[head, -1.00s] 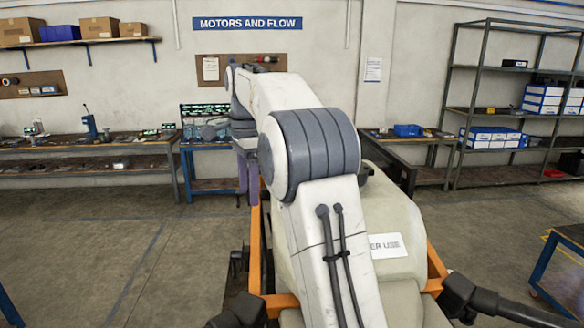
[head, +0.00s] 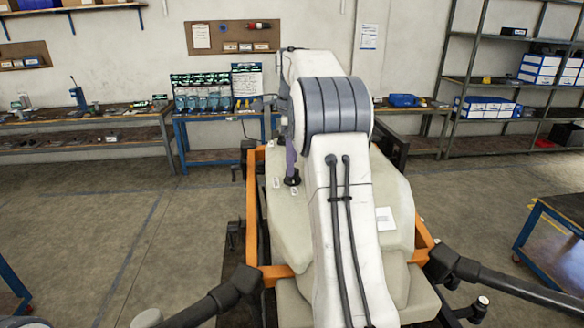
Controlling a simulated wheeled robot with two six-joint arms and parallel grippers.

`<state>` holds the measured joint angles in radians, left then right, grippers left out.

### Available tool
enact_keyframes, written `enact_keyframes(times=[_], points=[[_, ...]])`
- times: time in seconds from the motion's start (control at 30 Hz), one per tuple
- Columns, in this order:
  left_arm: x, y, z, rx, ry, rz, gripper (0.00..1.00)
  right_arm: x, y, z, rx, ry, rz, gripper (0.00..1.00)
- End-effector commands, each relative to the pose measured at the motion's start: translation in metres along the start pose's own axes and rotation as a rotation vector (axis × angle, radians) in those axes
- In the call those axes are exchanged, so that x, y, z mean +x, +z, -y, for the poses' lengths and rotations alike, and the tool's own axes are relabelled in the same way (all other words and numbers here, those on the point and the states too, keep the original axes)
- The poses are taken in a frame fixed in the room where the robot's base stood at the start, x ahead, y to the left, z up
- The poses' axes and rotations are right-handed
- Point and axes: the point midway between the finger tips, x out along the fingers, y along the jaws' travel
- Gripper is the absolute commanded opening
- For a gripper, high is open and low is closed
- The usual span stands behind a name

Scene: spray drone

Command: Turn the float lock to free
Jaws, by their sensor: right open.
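The spray drone's pale tank (head: 393,195) sits in an orange frame (head: 252,215) in front of me. My right arm crosses over it and hides much of its middle. My right gripper (head: 290,168) points down at the tank's left side, its purple fingers partly hidden by the arm. A small dark round fitting (head: 292,181), which looks like the float lock, is directly at the fingertips, with small white labels beside it. Its setting is too small to read. I cannot tell whether the fingers touch it. My left gripper is not in view.
Black drone arms (head: 510,286) spread out at front left and right. A shelf rack (head: 455,60) is at back right, a blue-framed table (head: 565,205) at right.

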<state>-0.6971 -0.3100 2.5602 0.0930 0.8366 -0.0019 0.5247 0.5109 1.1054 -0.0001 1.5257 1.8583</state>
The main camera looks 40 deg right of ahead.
Motion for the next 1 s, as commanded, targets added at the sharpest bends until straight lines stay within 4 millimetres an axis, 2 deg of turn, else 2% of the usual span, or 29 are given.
enact_keyframes(times=[0.2,0.57,0.7,0.77,1.0], points=[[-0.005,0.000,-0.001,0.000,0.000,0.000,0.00,0.021,0.000,0.000,-0.001,0.001,0.000,0.73],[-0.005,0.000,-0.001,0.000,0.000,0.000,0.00,0.026,0.000,0.000,0.000,0.000,0.000,0.73],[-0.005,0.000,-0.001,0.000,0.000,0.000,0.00,0.025,0.000,0.000,0.000,0.000,0.000,0.20],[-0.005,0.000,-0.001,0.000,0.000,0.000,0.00,0.025,0.000,0.000,0.000,-0.001,0.000,0.00],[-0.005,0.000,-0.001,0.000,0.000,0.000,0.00,0.025,0.000,0.000,-0.014,-0.001,0.000,0.00]])
